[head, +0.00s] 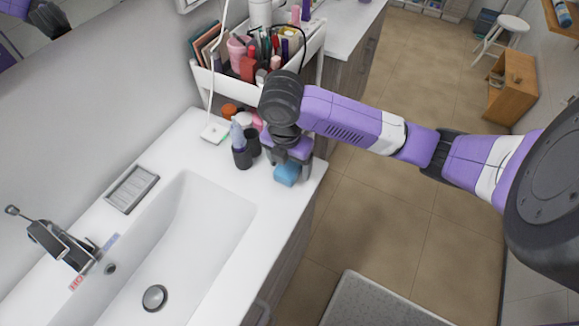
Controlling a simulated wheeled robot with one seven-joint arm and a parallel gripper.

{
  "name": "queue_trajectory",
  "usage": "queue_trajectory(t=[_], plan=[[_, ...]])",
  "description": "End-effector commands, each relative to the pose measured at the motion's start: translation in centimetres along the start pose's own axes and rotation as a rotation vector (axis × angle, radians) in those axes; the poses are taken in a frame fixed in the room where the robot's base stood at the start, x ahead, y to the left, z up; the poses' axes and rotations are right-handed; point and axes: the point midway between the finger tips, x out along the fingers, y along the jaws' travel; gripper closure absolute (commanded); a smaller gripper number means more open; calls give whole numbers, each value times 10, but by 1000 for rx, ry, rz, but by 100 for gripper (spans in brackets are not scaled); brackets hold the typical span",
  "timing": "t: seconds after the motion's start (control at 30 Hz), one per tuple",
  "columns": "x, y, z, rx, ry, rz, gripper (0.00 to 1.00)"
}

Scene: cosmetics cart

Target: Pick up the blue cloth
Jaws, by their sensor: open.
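The blue cloth (286,174) is a small light-blue bundle on the white counter, near its right front corner. My gripper (290,163) points down over the cloth, with its purple body right above it. The fingers are mostly hidden by the gripper body and the cloth, so I cannot tell whether they touch it. The gripper is open. The cloth's upper part is partly covered by the gripper.
Dark cups (242,158) stand just left of the gripper, one holding a light-blue tube. A white cart (203,78) full of cosmetics stands behind. The sink basin (205,225) lies at front left, with a grey soap dish (132,188) beyond. The counter's right edge is close.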

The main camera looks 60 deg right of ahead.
Motion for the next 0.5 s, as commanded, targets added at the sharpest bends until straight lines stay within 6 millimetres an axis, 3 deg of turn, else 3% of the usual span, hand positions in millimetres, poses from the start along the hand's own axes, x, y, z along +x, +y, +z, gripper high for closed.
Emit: queue_trajectory(t=[0.43, 0.5], plan=[[4, 0, 0, 0, 0, 0, 24], [3, 0, 0, 0, 0, 0, 37]])
